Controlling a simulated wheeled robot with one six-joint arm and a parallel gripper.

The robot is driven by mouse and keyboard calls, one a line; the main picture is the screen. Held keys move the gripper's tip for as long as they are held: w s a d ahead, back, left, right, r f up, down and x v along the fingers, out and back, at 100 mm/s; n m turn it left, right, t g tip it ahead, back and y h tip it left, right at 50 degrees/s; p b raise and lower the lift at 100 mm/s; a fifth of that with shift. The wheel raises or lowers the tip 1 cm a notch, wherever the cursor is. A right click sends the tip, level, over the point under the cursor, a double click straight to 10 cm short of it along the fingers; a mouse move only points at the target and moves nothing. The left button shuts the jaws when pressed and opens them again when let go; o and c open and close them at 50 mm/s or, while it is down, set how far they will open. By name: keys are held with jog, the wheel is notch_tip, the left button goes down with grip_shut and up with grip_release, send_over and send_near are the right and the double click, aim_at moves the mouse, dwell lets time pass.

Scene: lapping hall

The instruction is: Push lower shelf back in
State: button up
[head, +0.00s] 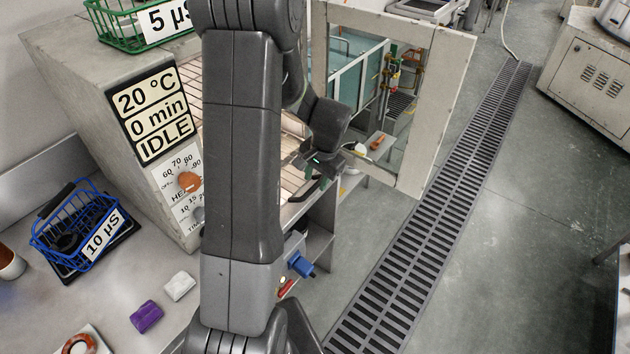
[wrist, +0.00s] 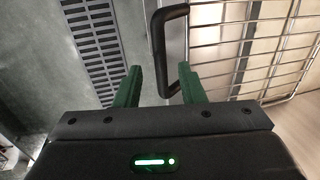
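The wire shelf (wrist: 230,50) fills the right of the wrist view, with a black loop handle (wrist: 158,45) on its front edge. My gripper (wrist: 160,78) is open, with its two green fingers apart. The lower end of the handle shows between the fingertips; I cannot tell whether they touch it. In the head view my gripper (head: 316,172) is at the front of the open cabinet (head: 75,50), by a dark handle (head: 308,190). My arm hides most of the cabinet's inside, so how far the shelf sticks out is unclear.
The cabinet door (head: 437,110), with a glass window, stands open to the right of my gripper. Its display reads 20 °C, 0 min, IDLE. A blue basket (head: 75,228) stands on the bench at left. A floor grate (head: 425,230) runs through clear floor at right.

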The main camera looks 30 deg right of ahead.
jog(key=shift+w+a+f, duration=0.1)
jog(key=shift+w+f, duration=0.1)
jog(key=shift+f, duration=1)
grip_shut()
jog(key=w+a, duration=0.3)
jog(key=w, duration=0.3)
jog(key=w+a, duration=0.3)
jog(key=w, duration=0.4)
jog(key=w+a+b, duration=0.1)
jog(key=w+a, duration=0.2)
jog(key=w, duration=0.3)
jog(key=shift+w+a, duration=0.15)
jog(key=shift+w+a+r, duration=0.1)
jog(key=shift+w+a, duration=0.15)
jog(key=shift+w, duration=0.35)
